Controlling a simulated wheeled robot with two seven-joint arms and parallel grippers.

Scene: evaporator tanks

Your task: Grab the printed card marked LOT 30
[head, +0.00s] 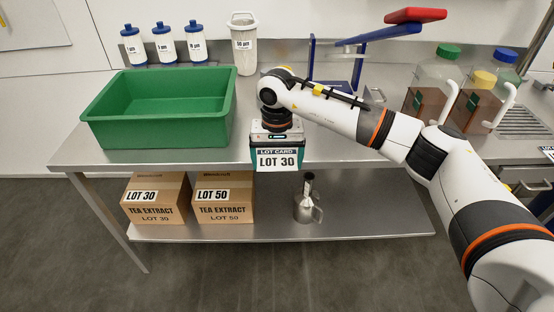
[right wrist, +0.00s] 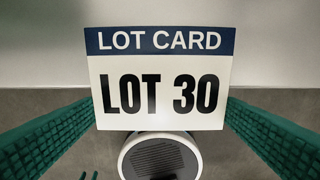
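The printed LOT 30 card (head: 277,160) is white with a dark blue "LOT CARD" band, at the front edge of the steel table. It fills the middle of the right wrist view (right wrist: 160,80), face toward the camera, its lower part past the edge. My right gripper (head: 279,150) points down at the card, its green fingers wide apart. My left gripper is out of view.
A green bin (head: 160,130) stands left on the table (head: 330,150). Behind are white bottles (head: 164,45) and a clear filter housing (head: 243,45). A blue stand with red handle (head: 415,15) is behind my arm. Cartons (head: 223,200) and a metal vessel (head: 308,205) sit below.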

